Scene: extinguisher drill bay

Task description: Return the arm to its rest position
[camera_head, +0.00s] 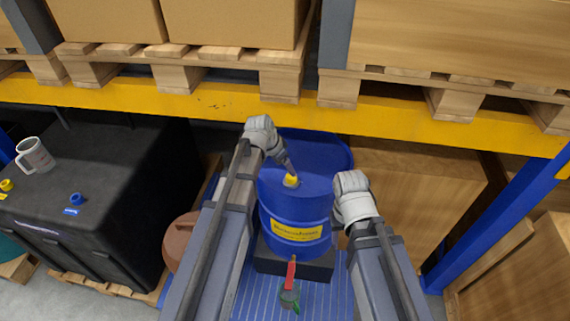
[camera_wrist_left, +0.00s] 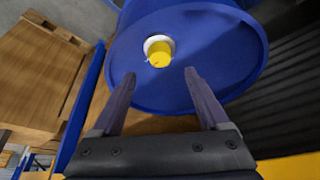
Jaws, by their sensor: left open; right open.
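My left gripper (camera_head: 287,163) is at the end of the arm from the left, over the top of a blue drum (camera_head: 295,205), close to its yellow cap (camera_head: 291,180). In the left wrist view the two fingers (camera_wrist_left: 159,76) are apart with nothing between them. The yellow cap (camera_wrist_left: 160,50) sits in a pale ring on the drum lid, ahead of the fingertips. My right gripper (camera_head: 350,190) is beside the drum's right side; its fingers are mostly hidden, and I see nothing held in it.
The drum stands on a dark block (camera_head: 270,262) above a blue ribbed surface (camera_head: 325,300). A black tank (camera_head: 90,190) carrying a mug (camera_head: 35,155) stands left. A yellow rack beam (camera_head: 215,103) crosses behind.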

